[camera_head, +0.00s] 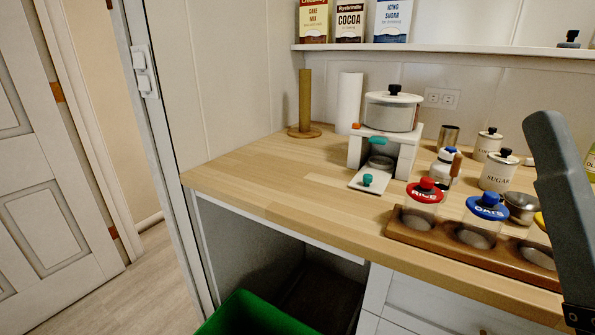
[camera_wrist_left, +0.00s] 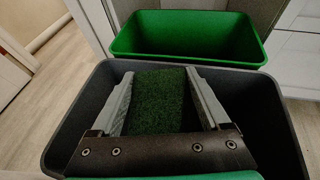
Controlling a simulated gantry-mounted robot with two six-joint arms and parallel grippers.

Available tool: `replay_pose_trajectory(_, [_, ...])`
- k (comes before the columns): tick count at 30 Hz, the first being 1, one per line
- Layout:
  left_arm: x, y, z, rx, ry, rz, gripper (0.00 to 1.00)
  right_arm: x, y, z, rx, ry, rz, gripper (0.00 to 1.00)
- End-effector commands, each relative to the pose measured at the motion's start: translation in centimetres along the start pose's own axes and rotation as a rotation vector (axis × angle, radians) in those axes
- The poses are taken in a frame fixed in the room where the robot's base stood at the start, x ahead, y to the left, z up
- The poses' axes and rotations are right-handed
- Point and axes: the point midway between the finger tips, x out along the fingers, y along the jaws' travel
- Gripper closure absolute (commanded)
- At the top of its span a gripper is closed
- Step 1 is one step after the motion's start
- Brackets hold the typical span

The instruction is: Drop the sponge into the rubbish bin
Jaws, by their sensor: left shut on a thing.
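In the left wrist view my left gripper (camera_wrist_left: 159,76) is shut on a dark green, rough-faced sponge (camera_wrist_left: 158,103), one finger on each side of it. The gripper and sponge are over the opening of a dark grey bin (camera_wrist_left: 68,112). A green bin (camera_wrist_left: 187,56) stands just beyond it, with its inside visible and empty where I can see. The green bin also shows at the bottom of the head view (camera_head: 255,315). I cannot tell from a label which bin is for rubbish.
A wooden counter (camera_head: 250,185) holds a paper roll (camera_head: 348,102), a pot (camera_head: 391,110) on a white stand, and lidded jars in a wooden rack (camera_head: 430,235). The space under the counter is open behind the green bin. A white door (camera_head: 45,190) stands at the left.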

Motion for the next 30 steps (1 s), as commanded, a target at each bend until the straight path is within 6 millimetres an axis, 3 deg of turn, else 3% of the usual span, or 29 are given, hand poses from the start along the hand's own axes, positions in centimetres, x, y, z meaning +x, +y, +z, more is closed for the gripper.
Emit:
replay_pose_trajectory(1, [0.5,0.0,-1.2,0.0,0.0,0.0,0.71,-1.0,0.0,0.9,0.0,0.0,0.0,0.0])
replay_pose_trajectory(9, [1.8,0.0,-4.3,0.0,0.0,0.0,0.71,-3.9,0.0,3.6,0.0,-0.001,0.0,0.0])
replay_pose_trajectory(21, [1.9,0.0,-4.6,0.0,0.001,0.0,0.71,-4.3,0.0,4.0,0.0,-0.001,0.0,0.0])
replay_pose_trajectory(22, [1.9,0.0,-4.6,0.0,0.001,0.0,0.15,-4.3,0.0,4.0,0.0,-0.001,0.0,0.0])
replay_pose_trajectory(25, [1.9,0.0,-4.6,0.0,0.001,0.0,0.0,-4.3,0.0,4.0,0.0,-0.001,0.0,0.0])
replay_pose_trajectory(30, [1.9,0.0,-4.6,0.0,0.001,0.0,0.0,-4.3,0.0,4.0,0.0,-0.001,0.0,0.0])
